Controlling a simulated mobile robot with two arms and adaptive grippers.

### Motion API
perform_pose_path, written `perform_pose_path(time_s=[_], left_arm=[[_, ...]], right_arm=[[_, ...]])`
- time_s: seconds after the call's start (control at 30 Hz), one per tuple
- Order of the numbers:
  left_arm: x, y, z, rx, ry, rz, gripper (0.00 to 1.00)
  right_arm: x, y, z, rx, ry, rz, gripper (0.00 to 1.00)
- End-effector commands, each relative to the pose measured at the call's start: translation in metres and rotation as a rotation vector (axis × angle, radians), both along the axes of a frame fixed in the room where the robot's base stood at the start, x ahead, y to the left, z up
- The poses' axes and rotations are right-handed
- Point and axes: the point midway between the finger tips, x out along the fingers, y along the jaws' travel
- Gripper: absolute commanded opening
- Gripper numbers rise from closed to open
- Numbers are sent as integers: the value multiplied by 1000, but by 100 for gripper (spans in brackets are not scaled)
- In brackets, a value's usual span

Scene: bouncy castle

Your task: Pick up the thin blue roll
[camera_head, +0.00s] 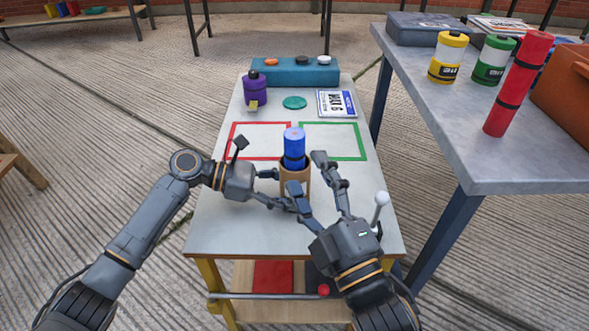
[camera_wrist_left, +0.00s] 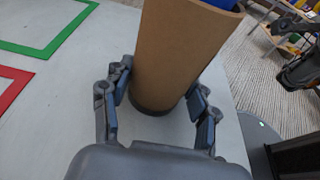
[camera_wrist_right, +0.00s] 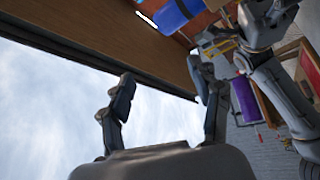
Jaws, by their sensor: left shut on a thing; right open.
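The thin blue roll (camera_head: 294,147) stands upright in a brown holder (camera_head: 295,186) on the small table, its upper part showing above the rim. Its lower part is hidden inside. My left gripper (camera_head: 282,190) is shut on the brown holder from the left, low on its wall. The left wrist view shows the holder (camera_wrist_left: 175,50) between the fingers and a bit of the blue roll (camera_wrist_left: 222,4) at its top. My right gripper (camera_head: 306,173) is open near the holder, its fingers spread on the near right side.
A red square outline (camera_head: 232,140) and a green one (camera_head: 364,142) lie behind the holder. A purple bottle (camera_head: 257,92), teal disc (camera_head: 294,103), printed card (camera_head: 337,103) and teal box (camera_head: 296,72) are farther back. A grey table (camera_head: 500,160) at right bears a red roll (camera_head: 517,85).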

Motion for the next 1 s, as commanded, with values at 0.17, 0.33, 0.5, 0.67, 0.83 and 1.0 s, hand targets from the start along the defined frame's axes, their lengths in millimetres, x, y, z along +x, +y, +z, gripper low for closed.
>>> perform_pose_path(time_s=[0.17, 0.33, 0.5, 0.67, 0.83, 1.0], left_arm=[[0, 0, 0, 0, 0, -1, 41], [0, 0, 0, 0, 1, -1, 41], [0, 0, 0, 0, 1, -1, 41], [0, 0, 0, 0, 1, -1, 41], [0, 0, 0, 0, 1, -1, 41], [0, 0, 0, 0, 1, -1, 41]], right_arm=[[4, 27, -7, -452, -93, -116, 63], [5, 39, -12, -885, -188, -230, 63], [3, 40, -14, -1309, -275, -343, 63], [-2, 34, -13, -1652, -330, -436, 63], [-6, 27, -12, -1885, -352, -494, 63], [-3, 23, -12, -1977, -356, -517, 63]])
